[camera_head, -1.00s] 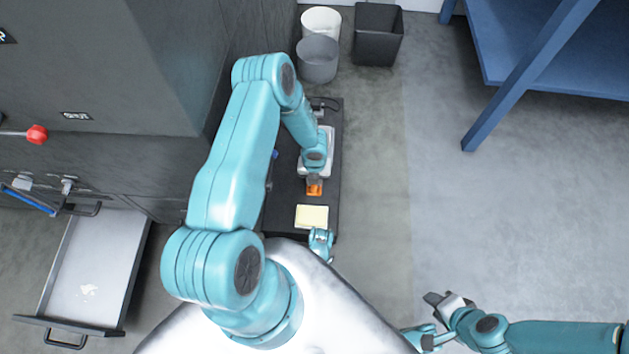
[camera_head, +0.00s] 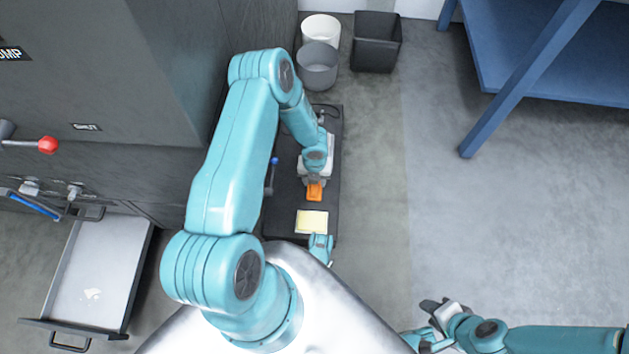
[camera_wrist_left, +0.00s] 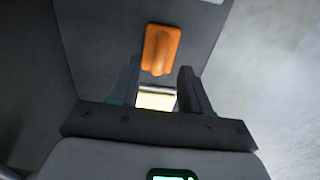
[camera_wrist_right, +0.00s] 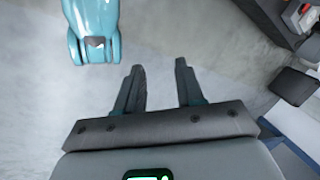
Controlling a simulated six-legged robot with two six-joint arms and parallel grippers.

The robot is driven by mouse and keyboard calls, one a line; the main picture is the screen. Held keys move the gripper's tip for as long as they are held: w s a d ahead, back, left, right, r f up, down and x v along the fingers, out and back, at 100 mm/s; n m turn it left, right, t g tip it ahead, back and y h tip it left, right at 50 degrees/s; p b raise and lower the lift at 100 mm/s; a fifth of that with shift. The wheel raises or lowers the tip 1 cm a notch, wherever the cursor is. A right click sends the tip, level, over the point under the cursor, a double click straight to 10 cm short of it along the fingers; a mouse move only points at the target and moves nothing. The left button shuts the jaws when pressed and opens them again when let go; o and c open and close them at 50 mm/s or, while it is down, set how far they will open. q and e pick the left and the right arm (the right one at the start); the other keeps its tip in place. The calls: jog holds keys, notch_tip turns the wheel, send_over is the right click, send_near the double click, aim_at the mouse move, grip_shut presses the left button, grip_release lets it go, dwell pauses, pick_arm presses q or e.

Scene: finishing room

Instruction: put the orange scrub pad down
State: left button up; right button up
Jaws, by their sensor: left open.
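The orange scrub pad (camera_head: 314,192) lies on the dark narrow bench top (camera_head: 284,190), just beyond a pale yellow square. In the left wrist view the pad (camera_wrist_left: 160,48) lies flat and whole past the fingertips, with nothing gripping it. My left gripper (camera_wrist_left: 158,80) is open and empty, and in the head view it is partly hidden by its own wrist, just behind the pad. My right gripper (camera_wrist_right: 160,75) is open and empty, away from the bench over bare floor; in the head view it shows at the lower right (camera_head: 436,306).
The pale yellow square (camera_head: 311,222) lies on the bench's near end. A blue-knobbed lever (camera_head: 274,162) stands at the bench's left side. An open drawer (camera_head: 110,255) juts out at left. Bins (camera_head: 317,68) stand behind the bench. Floor to the right is clear up to a blue table (camera_head: 500,105).

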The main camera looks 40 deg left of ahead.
pick_arm(q)
notch_tip(320, 180, up, 8)
jog(key=p, duration=0.3)
jog(key=s+d+r+n+h, duration=0.1)
jog(key=s+d+r+n, duration=0.1)
jog(key=d+n, duration=0.5)
jog(key=s+d+r+n+h, duration=0.1)
jog(key=s+d+r+n, duration=0.2)
jog(key=n, duration=1)
jog(key=s+d+r+n+h, duration=0.2)
jog(key=s+d+n, duration=0.4)
jog(key=d+n, duration=0.4)
jog(key=shift+d+r+t, duration=0.3)
jog(key=shift+d+t, duration=0.1)
jog(key=shift+d, duration=0.35)
pick_arm(e)
jog(key=shift+s+a+r, duration=0.1)
jog(key=shift+s+r, duration=0.15)
jog(key=shift+r, duration=0.4)
jog(key=shift+s+a+r, duration=0.15)
jog(key=shift+s+r, duration=0.05)
jog(key=shift+r, duration=0.45)
jog(key=shift+s+a+r, duration=0.1)
jog(key=shift+s+r, duration=0.15)
jog(key=shift+r, duration=0.4)
